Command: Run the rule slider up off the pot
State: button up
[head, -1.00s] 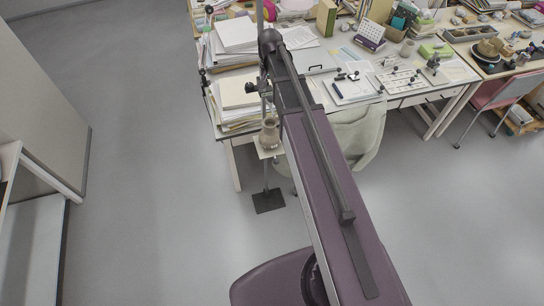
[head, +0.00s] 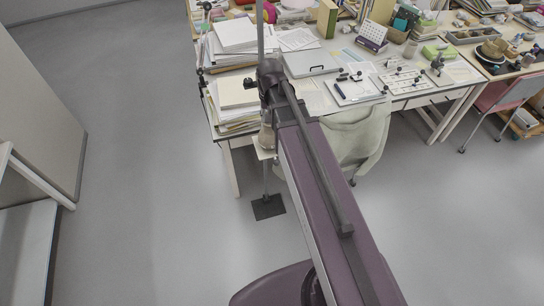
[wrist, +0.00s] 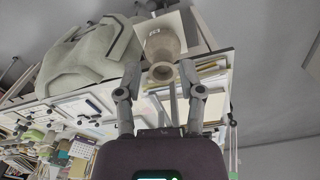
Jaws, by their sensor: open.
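The pot (head: 266,139) is a tan vessel standing upright on a small pale platform (head: 262,154) on the stand. In the upside-down wrist view, the pot (wrist: 162,48) shows its round mouth towards my gripper. My gripper (wrist: 160,93) is open, its two grey fingers wide apart on either side of the pot's mouth in that view. Grey bars (wrist: 173,104) show between the fingers; I cannot tell whether they belong to the rule slider. In the head view, my arm covers most of the gripper. A dark knob (head: 250,84) shows beside the upright rule (head: 260,35); the slider itself is not clear.
The stand's black foot (head: 268,207) rests on open grey floor. A cluttered desk (head: 311,102) with paper stacks (head: 238,92) lies just behind. A chair with a pale green cover (head: 352,138) stands right of the stand. Floor to the left is clear.

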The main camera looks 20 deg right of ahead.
jog(key=s+a+f+n+b, duration=0.2)
jog(key=s+f+n+b, duration=0.1)
jog(key=s+f+b, duration=0.4)
jog(key=shift+s+f, duration=0.6)
jog(key=shift+s, duration=0.15)
jog(key=w+d+r+p, duration=0.1)
jog(key=w+r+p, duration=0.5)
jog(key=w+d+r+n+p, duration=0.1)
jog(key=w+d+r+p, duration=0.1)
jog(key=w+r+p, duration=0.4)
jog(key=w+d+r+n+p, duration=0.1)
jog(key=w+d+r+p, duration=0.1)
jog(key=w+r+p, duration=0.4)
jog(key=shift+w+r+p, duration=0.25)
jog(key=shift+r+p, duration=0.25)
jog(key=shift+r, duration=0.2)
jog(key=shift+w+d+r, duration=0.2)
jog(key=shift+w+r, duration=0.1)
jog(key=shift+w, duration=0.1)
jog(key=shift+f, duration=0.15)
notch_tip(320, 180, down, 14)
jog(key=b, duration=1.3)
jog(key=shift+r, duration=0.25)
